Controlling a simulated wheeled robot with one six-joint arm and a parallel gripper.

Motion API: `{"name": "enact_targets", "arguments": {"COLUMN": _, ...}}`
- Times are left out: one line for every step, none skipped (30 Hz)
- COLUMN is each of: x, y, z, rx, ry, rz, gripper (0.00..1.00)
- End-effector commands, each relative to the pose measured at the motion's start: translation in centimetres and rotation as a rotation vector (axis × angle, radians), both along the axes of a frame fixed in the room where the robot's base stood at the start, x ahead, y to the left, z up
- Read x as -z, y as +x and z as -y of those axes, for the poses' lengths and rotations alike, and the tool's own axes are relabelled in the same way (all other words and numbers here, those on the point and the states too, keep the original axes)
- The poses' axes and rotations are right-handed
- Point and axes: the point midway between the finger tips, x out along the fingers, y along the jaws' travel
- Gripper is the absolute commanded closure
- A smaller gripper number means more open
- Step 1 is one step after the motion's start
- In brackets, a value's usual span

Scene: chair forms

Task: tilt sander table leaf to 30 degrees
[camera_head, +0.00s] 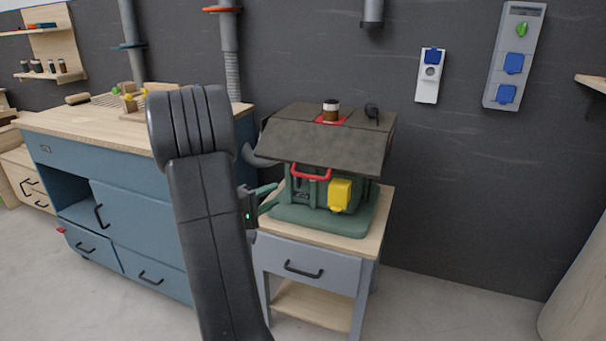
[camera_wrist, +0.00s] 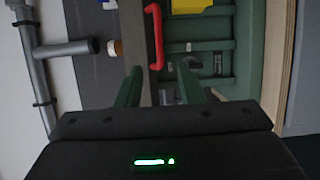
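The sander (camera_head: 325,215) has a green body and a dark grey table on top. Its front leaf (camera_head: 325,150) slopes down toward the front; I cannot read its exact angle. A red handle (camera_head: 311,172) sits at the leaf's lower edge and also shows in the wrist view (camera_wrist: 155,38). My gripper (camera_head: 272,195) has green fingers and is at the sander's left front. In the wrist view my gripper (camera_wrist: 161,72) is open, its fingers apart on either side of the handle's near end. The handle appears beyond the fingertips; contact is not visible.
The sander stands on a small grey cabinet (camera_head: 304,262) with a wooden top. A yellow box (camera_head: 340,195) is on the sander's front. A blue workbench (camera_head: 135,200) is left, and floor is free at right.

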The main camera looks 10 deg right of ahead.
Motion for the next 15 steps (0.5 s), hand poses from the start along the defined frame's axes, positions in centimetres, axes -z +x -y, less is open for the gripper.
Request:
{"name": "enact_targets", "arguments": {"x": 0.0, "y": 0.2, "z": 0.3, "rx": 0.001, "ry": 0.000, "rz": 0.001, "gripper": 0.66}}
{"name": "enact_targets", "arguments": {"x": -0.1, "y": 0.4, "z": 0.6, "rx": 0.001, "ry": 0.000, "rz": 0.001, "gripper": 0.66}}
{"name": "enact_targets", "arguments": {"x": -0.1, "y": 0.6, "z": 1.0, "rx": 0.002, "ry": 0.000, "rz": 0.002, "gripper": 0.66}}
{"name": "enact_targets", "arguments": {"x": -0.1, "y": 0.8, "z": 1.4, "rx": 0.004, "ry": 0.000, "rz": 0.001, "gripper": 0.66}}
{"name": "enact_targets", "arguments": {"x": -0.1, "y": 1.0, "z": 1.8, "rx": 0.005, "ry": 0.000, "rz": 0.001, "gripper": 0.66}}
{"name": "enact_targets", "arguments": {"x": 0.0, "y": 1.4, "z": 2.4, "rx": 0.005, "ry": 0.000, "rz": 0.000, "gripper": 0.66}}
{"name": "enact_targets", "arguments": {"x": 0.0, "y": 1.7, "z": 2.9, "rx": 0.005, "ry": 0.000, "rz": 0.000, "gripper": 0.66}}
{"name": "enact_targets", "arguments": {"x": -0.1, "y": 2.1, "z": 3.4, "rx": 0.006, "ry": 0.001, "rz": 0.001, "gripper": 0.66}}
{"name": "enact_targets", "arguments": {"x": -0.1, "y": 2.5, "z": 4.1, "rx": 0.006, "ry": 0.000, "rz": 0.000, "gripper": 0.66}}
{"name": "enact_targets", "arguments": {"x": -0.1, "y": 2.8, "z": 4.6, "rx": 0.006, "ry": 0.001, "rz": 0.000, "gripper": 0.66}}
{"name": "enact_targets", "arguments": {"x": -0.1, "y": 3.2, "z": 5.2, "rx": 0.007, "ry": 0.000, "rz": 0.000, "gripper": 0.66}}
{"name": "enact_targets", "arguments": {"x": -0.1, "y": 3.7, "z": 5.9, "rx": 0.006, "ry": 0.000, "rz": 0.000, "gripper": 0.66}}
{"name": "enact_targets", "arguments": {"x": -0.1, "y": 4.0, "z": 6.4, "rx": 0.007, "ry": 0.001, "rz": 0.000, "gripper": 0.66}}
{"name": "enact_targets", "arguments": {"x": -0.1, "y": 4.3, "z": 6.9, "rx": 0.006, "ry": 0.000, "rz": 0.000, "gripper": 0.66}}
{"name": "enact_targets", "arguments": {"x": -0.1, "y": 4.8, "z": 7.6, "rx": 0.006, "ry": 0.000, "rz": -0.001, "gripper": 0.66}}
